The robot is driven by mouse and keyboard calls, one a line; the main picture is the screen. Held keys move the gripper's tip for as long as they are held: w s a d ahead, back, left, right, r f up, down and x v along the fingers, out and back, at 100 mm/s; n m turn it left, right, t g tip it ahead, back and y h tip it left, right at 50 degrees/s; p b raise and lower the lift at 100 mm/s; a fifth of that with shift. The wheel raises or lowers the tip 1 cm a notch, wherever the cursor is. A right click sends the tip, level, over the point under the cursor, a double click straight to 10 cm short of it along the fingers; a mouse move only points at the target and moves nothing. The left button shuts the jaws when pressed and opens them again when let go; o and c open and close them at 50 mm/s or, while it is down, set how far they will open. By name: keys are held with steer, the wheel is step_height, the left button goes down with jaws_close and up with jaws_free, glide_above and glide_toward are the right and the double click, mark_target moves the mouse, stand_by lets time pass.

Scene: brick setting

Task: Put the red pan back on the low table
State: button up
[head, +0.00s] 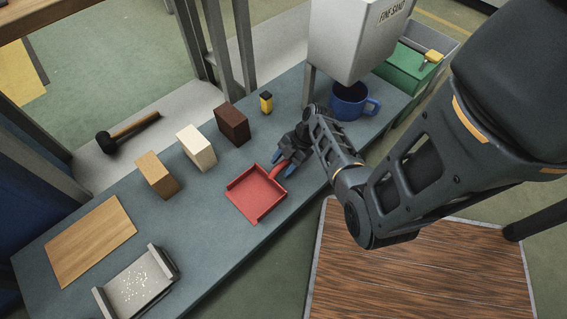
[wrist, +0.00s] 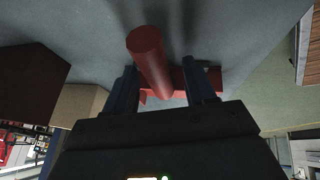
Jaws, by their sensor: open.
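The red pan (head: 257,194), a flat square scoop with low walls and a short round handle, lies on the long blue-grey bench (head: 210,225). My gripper (head: 284,164) is open at the handle end of the pan. In the wrist view the red handle (wrist: 150,62) runs between the two fingers of my gripper (wrist: 164,84), with a gap beside it; I cannot tell whether either finger touches it. Most of the pan's tray is hidden there behind the gripper body. A brown wood-topped table (head: 425,275) with a pale edge stands low at the lower right.
Brown (head: 232,124), cream (head: 197,147) and tan (head: 157,174) blocks stand behind the pan. A blue mug (head: 350,101) sits under the grey hopper (head: 350,40). A metal tray (head: 138,285) with white grains and a wooden board (head: 90,238) lie at the left.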

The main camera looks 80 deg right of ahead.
steer(key=p+v, duration=0.4)
steer(key=v, duration=0.8)
steer(key=s+a+r+m+h, duration=0.15)
steer(key=a+m+h, duration=0.45)
steer(key=a, duration=1.1)
steer(key=s+a+r+m+t+y, duration=0.1)
steer(key=a+r+m+t, duration=0.1)
steer(key=r, duration=0.8)
steer(key=s+a+r+m+t, duration=0.1)
steer(key=a+r+t, duration=0.3)
steer(key=a+r, duration=0.3)
steer(key=s+a+r+m+t+y, duration=0.1)
steer(key=a+r+t, duration=0.3)
steer(key=r, duration=0.9)
steer(key=shift+s+a+m+y, duration=0.35)
steer(key=shift+s+m, duration=0.2)
steer(key=shift+m, duration=0.25)
